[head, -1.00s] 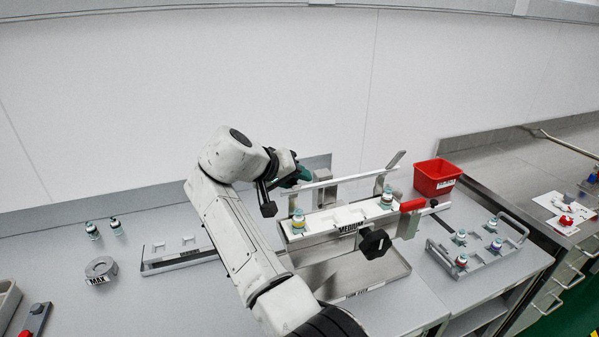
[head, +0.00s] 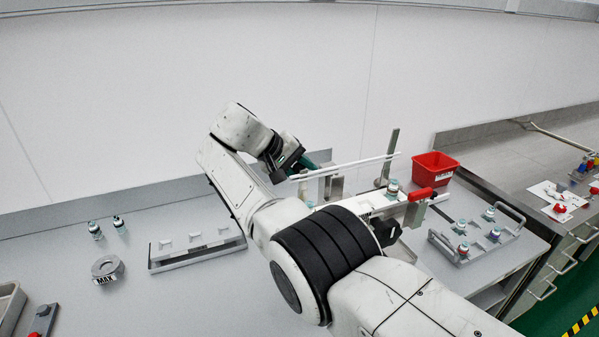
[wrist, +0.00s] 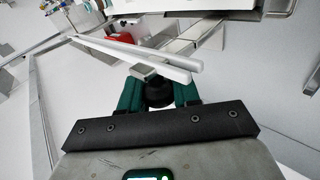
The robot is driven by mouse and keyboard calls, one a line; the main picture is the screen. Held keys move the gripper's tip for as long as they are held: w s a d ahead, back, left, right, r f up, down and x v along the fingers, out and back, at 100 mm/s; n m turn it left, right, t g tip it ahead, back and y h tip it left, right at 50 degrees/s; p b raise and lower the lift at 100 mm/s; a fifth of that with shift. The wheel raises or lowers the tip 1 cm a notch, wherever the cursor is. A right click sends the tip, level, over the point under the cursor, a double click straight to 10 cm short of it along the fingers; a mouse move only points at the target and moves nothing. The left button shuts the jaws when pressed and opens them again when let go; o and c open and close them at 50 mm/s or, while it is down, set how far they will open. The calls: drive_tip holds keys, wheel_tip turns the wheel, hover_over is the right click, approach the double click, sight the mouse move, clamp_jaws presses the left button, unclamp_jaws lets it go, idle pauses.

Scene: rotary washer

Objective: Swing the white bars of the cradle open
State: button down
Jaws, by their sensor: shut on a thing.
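The two white bars (head: 350,163) of the cradle run side by side, raised above and behind it; they also show in the wrist view (wrist: 135,55). A grey upright plate (head: 388,158) stands near their right end. My gripper (head: 305,166) is at their left end. In the wrist view its green fingers (wrist: 158,92) are closed around a dark round knob (wrist: 158,95) beside the bar ends. The cradle (head: 372,198) is mostly hidden behind my arm. A capped vial (head: 391,188) sits at its right side.
A red-handled lever (head: 421,194) sticks out at the cradle's right. A red bin (head: 435,168) and a rack with several vials (head: 470,240) stand further right. At left are an empty grey rack (head: 197,252), a MAX ring (head: 107,268) and two vials (head: 107,228).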

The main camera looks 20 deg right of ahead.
drive_tip(key=shift+w+r, duration=0.15)
drive_tip(key=shift+r, duration=0.05)
drive_tip(key=c, duration=1.1)
unclamp_jaws()
drive_tip(key=shift+c, duration=0.2)
drive_tip(key=shift+o, duration=1.4)
drive_tip(key=shift+f, duration=0.15)
drive_tip(key=b+v, duration=0.2)
drive_tip(key=v, duration=0.8)
drive_tip(key=shift+a+r, duration=0.3)
